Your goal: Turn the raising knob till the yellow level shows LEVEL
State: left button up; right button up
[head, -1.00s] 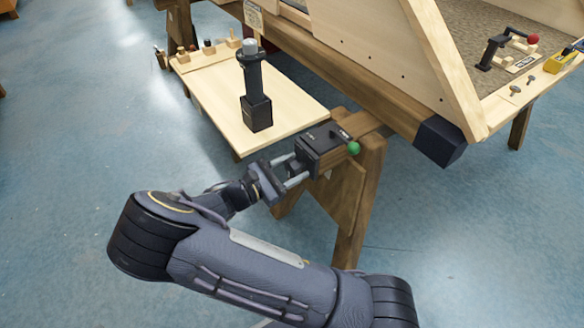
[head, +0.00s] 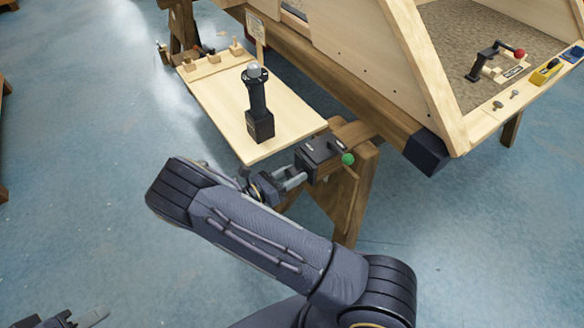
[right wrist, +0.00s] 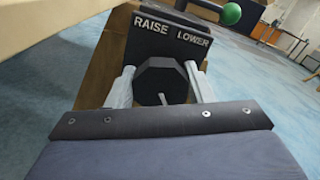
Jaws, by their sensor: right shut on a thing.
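The raising knob (right wrist: 160,82) is a dark, many-sided knob on the front of a black box labelled RAISE and LOWER (right wrist: 168,36). My right gripper (right wrist: 162,88) is shut on it, one finger on each side. In the head view my right gripper (head: 294,180) reaches the black box (head: 318,153) on the trestle end; the knob is hard to make out there. The yellow level (head: 545,72) lies on the wooden ledge at the right; its reading is too small to tell. My left gripper (head: 76,318) shows partly at the bottom left, away from everything.
A green ball (head: 348,159) sticks out beside the box. A wooden board (head: 215,95) carries a black upright tool (head: 258,105). A wooden trestle (head: 352,200) stands beneath the box. A red-knobbed clamp (head: 490,62) sits inside the wooden frame.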

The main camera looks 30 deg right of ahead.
jog(key=shift+n+p, duration=0.6)
jog(key=shift+n, duration=0.6)
jog(key=o, duration=1)
jog(key=shift+c, duration=0.2)
jog(key=shift+a, duration=0.1)
jog(key=a, duration=0.7)
jog(key=shift+s+a+p, duration=0.3)
jog(key=shift+a+p, duration=0.05)
jog(key=shift+p, duration=0.05)
jog(key=shift+a, duration=0.1)
